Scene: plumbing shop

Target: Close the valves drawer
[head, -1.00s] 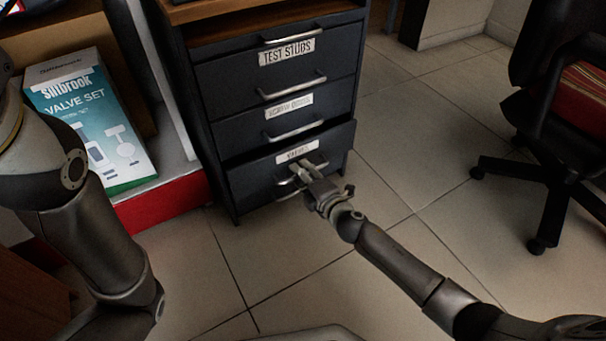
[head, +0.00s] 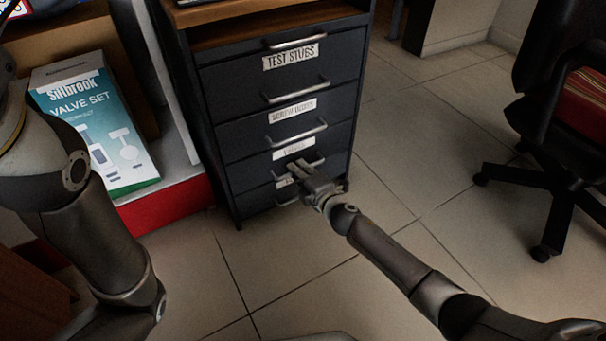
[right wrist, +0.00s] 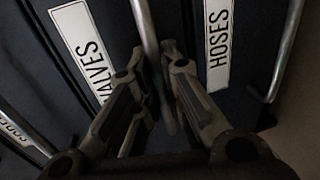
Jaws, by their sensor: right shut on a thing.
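The valves drawer (head: 245,173) is in the dark cabinet, below the screw boxes drawer and above the hoses drawer. Its front looks flush with the other drawer fronts. Its white VALVES label shows in the right wrist view (right wrist: 80,50). My right gripper (head: 301,168) is at this drawer's metal handle (right wrist: 147,30). In the right wrist view its fingers (right wrist: 160,58) are closed around the bar, which is partly hidden between them. My left arm shows at the left, but its gripper is out of view.
A valve set box (head: 95,125) stands on a red-edged shelf (head: 170,203) left of the cabinet. A black office chair (head: 545,170) is at the right. The tiled floor (head: 420,150) between cabinet and chair is clear.

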